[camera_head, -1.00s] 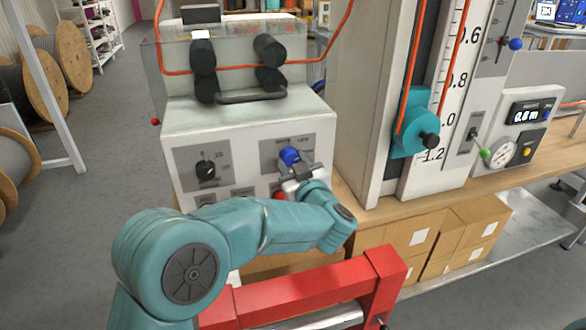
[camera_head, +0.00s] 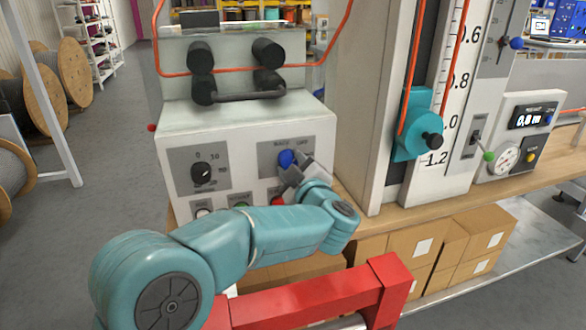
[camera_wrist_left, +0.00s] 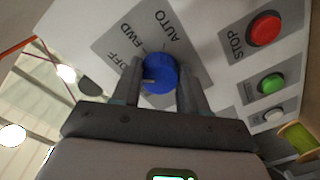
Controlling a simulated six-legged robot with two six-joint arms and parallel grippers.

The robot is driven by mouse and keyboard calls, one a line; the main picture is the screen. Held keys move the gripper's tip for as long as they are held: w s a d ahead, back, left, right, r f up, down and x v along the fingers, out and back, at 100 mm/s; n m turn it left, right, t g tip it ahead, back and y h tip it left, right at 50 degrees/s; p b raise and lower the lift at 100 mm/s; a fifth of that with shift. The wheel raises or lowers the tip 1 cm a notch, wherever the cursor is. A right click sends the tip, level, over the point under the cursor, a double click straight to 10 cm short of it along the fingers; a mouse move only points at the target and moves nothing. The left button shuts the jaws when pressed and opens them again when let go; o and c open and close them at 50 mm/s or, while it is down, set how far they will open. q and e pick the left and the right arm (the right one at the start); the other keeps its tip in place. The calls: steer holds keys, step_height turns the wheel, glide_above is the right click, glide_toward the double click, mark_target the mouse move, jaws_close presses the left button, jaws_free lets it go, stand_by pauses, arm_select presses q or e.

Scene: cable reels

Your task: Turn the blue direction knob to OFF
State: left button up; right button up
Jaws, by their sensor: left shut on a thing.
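The blue direction knob (camera_head: 286,158) sits on a grey plate on the front of the white machine. In the left wrist view, the knob (camera_wrist_left: 160,73) lies between the two fingers of my left gripper (camera_wrist_left: 158,85), which is shut on its sides. The labels OFF, FWD and AUTO show around it there. A pale mark on the knob's left side faces roughly toward the OFF side; its exact alignment is hard to judge. In the head view my left gripper (camera_head: 291,176) is tilted and partly hides the knob. My right gripper is not in view.
A red STOP button (camera_wrist_left: 264,29), a green button (camera_wrist_left: 271,83) and a white button (camera_wrist_left: 274,115) sit beside the knob. A black dial (camera_head: 202,173) is to its left. A teal carriage (camera_head: 412,130) stands on the scale column. Boxes (camera_head: 410,240) lie under the bench.

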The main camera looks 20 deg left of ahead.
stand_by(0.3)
arm_select(q)
steer(key=o, duration=1.1)
steer(key=shift+c, duration=0.2)
steer(key=v, duration=1.6)
steer(key=shift+s, duration=0.2)
